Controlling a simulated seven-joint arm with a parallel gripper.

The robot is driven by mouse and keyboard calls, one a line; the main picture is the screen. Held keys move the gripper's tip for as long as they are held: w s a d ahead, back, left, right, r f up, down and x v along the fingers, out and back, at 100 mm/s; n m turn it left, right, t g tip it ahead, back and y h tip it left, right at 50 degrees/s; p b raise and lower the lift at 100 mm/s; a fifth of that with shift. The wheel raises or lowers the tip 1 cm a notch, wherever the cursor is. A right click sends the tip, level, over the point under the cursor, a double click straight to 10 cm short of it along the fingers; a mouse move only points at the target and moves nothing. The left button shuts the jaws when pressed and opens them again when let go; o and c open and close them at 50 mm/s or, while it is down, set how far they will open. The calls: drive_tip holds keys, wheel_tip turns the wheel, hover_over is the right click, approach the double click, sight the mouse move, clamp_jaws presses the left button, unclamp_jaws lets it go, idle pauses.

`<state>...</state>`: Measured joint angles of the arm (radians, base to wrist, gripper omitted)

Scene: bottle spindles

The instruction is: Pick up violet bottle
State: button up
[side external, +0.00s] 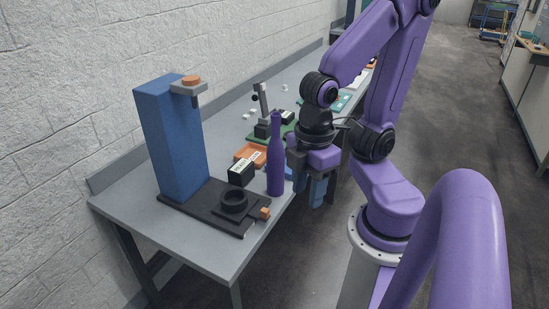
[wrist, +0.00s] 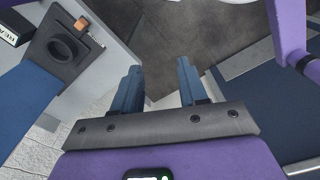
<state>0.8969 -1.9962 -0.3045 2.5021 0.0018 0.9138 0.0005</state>
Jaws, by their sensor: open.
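The violet bottle (side external: 275,165) stands upright near the table's front edge in the side external view, with its narrow neck on top. My gripper (side external: 316,198) points down just right of the bottle, apart from it in the picture, by the table's front edge. Its blue fingers are open. In the wrist view, my gripper (wrist: 158,78) shows a clear gap between the fingers with nothing held. The bottle does not show in the wrist view.
A blue tower (side external: 172,140) stands on a black base with a black ring (side external: 233,201), left of the bottle. The ring also shows in the wrist view (wrist: 63,47). A black box (side external: 241,173) and an orange tray (side external: 250,153) sit close beside the bottle. The table's front left corner is clear.

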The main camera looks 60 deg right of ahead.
drive_tip(key=o, duration=0.9)
